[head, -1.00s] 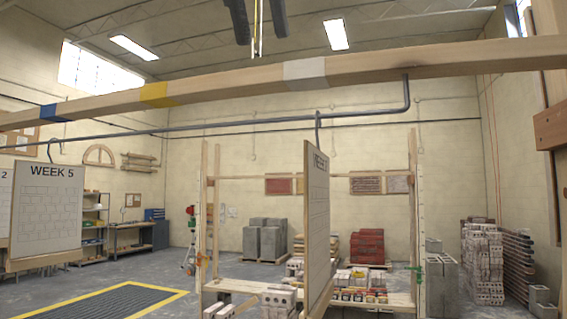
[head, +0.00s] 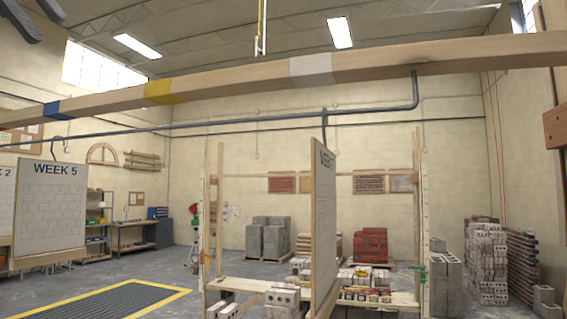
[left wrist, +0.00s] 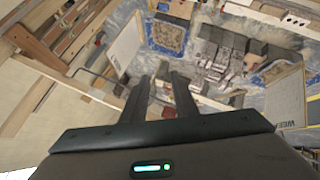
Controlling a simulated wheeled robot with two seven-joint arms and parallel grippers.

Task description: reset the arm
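My left gripper (head: 51,27) shows at the top left corner of the head view as two dark fingers, high above the wooden beam in the picture. In the left wrist view its two fingers (left wrist: 161,78) stand apart with a clear gap between them, and nothing is held.
A wooden beam (head: 230,82) with blue, yellow and white bands crosses the head view. A "WEEK 5" board (head: 50,212) and an edge-on board (head: 325,232) hang from a dark rail (head: 240,123). Behind stand red bricks (head: 370,245) and grey blocks (head: 266,238).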

